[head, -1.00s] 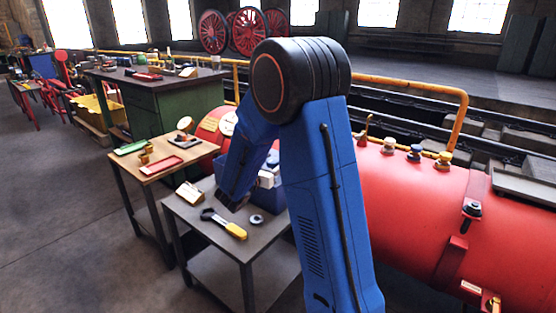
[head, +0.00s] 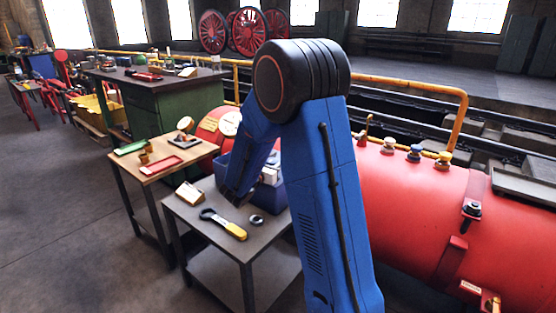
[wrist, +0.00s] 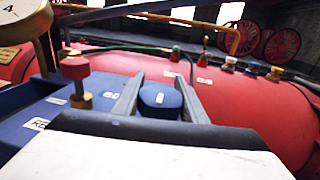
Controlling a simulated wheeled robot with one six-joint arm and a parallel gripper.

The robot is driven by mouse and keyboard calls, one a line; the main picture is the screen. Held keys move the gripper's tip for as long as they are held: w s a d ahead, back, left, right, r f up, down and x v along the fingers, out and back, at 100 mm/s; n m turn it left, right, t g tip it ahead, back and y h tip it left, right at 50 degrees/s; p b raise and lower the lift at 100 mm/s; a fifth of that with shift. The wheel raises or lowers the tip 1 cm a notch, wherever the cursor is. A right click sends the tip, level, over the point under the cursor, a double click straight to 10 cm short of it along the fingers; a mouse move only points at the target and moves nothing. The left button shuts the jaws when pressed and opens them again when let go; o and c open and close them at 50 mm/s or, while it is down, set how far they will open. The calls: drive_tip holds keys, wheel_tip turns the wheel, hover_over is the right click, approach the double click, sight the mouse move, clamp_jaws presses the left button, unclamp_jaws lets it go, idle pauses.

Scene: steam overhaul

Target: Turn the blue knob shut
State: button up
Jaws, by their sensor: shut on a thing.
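The blue knob (wrist: 160,99) has a white mark on top and sits in the middle of the wrist view. My gripper (wrist: 160,92) has one finger on each side of it and is shut on it. The knob stands at a blue box (wrist: 62,112) with white labels; its stem is hidden. In the head view my arm hides the blue knob, and the fingers cannot be made out.
A red boiler (head: 400,210) with several small valves lies behind and right of the box. A round gauge (wrist: 22,22) is close at the upper left. A yellow-handled tool (head: 228,226) and a dark ring (head: 256,220) lie on the grey table (head: 215,245).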

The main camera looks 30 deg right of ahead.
drive_tip(key=shift+g, duration=0.3)
drive_tip(key=m+g, duration=0.2)
drive_tip(key=g, duration=0.1)
drive_tip(key=s+m+g+h, duration=0.1)
drive_tip(key=m+g, duration=0.1)
drive_tip(key=s+m+g+h, duration=0.1)
drive_tip(key=m+g, duration=0.1)
drive_tip(key=g, duration=0.1)
drive_tip(key=shift+d+g, duration=0.25)
drive_tip(key=shift+g, duration=0.05)
drive_tip(key=m+g, duration=0.1)
drive_tip(key=g, duration=0.1)
drive_tip(key=s+m+g+y, duration=0.1)
drive_tip(key=m+g, duration=0.1)
drive_tip(key=g, duration=0.1)
drive_tip(key=shift+a, duration=0.1)
drive_tip(key=shift+s+a+m+g+y, duration=0.1)
drive_tip(key=shift+s+m+g+y, duration=0.1)
drive_tip(key=shift+m+g+y, duration=0.4)
drive_tip(key=shift+s+a+m+g+y, duration=0.1)
drive_tip(key=shift+s+m+g+y, duration=0.1)
drive_tip(key=shift+m+g, duration=0.65)
drive_tip(key=shift+g, duration=0.35)
drive_tip(key=o, duration=1.1)
drive_tip(key=shift+c, duration=0.2)
